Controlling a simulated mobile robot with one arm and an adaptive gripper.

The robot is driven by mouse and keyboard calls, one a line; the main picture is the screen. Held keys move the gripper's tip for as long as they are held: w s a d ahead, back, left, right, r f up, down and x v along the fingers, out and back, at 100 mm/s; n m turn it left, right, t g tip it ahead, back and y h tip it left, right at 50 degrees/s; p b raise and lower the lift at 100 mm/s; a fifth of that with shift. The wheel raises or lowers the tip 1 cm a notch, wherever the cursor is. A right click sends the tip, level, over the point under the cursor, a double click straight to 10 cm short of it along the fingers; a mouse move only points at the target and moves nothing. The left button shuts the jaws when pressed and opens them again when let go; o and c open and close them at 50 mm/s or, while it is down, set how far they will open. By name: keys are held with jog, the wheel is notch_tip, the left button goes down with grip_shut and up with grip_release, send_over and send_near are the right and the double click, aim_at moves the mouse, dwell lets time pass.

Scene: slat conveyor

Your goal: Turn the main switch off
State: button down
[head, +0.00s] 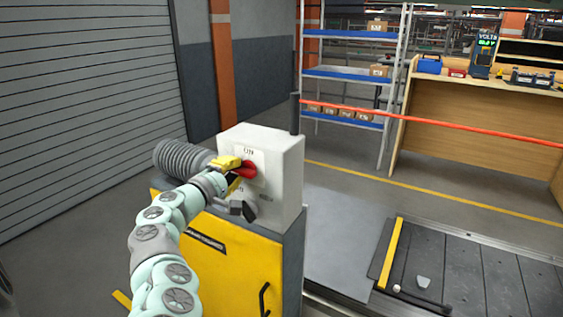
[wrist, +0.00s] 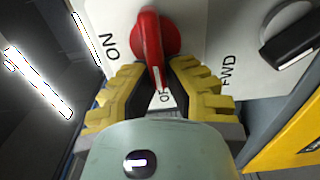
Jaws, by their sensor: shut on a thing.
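The main switch is a red rotary handle (head: 246,171) on the front of a pale grey control box (head: 283,175). It also shows in the wrist view (wrist: 152,38), with an ON label to its left and a partly hidden label starting "OF" below it. The handle's white line points down towards that "OF" label. My gripper (head: 235,174) reaches the handle from the left in the head view. Its yellow ridged fingers (wrist: 157,77) are shut on the handle's narrow end, one on each side.
A black selector knob (head: 243,209), marked FWD in the wrist view, sits below the switch. The box stands on a yellow cabinet (head: 235,260). A dark slat conveyor (head: 470,270) lies to the right. A red cord (head: 430,122) runs right from a post (head: 295,115).

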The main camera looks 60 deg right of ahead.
jog(key=shift+f, duration=0.15)
jog(key=c, duration=1)
grip_release()
jog(key=a, duration=1.2)
jog(key=shift+s, duration=0.45)
jog(key=shift+w, duration=0.1)
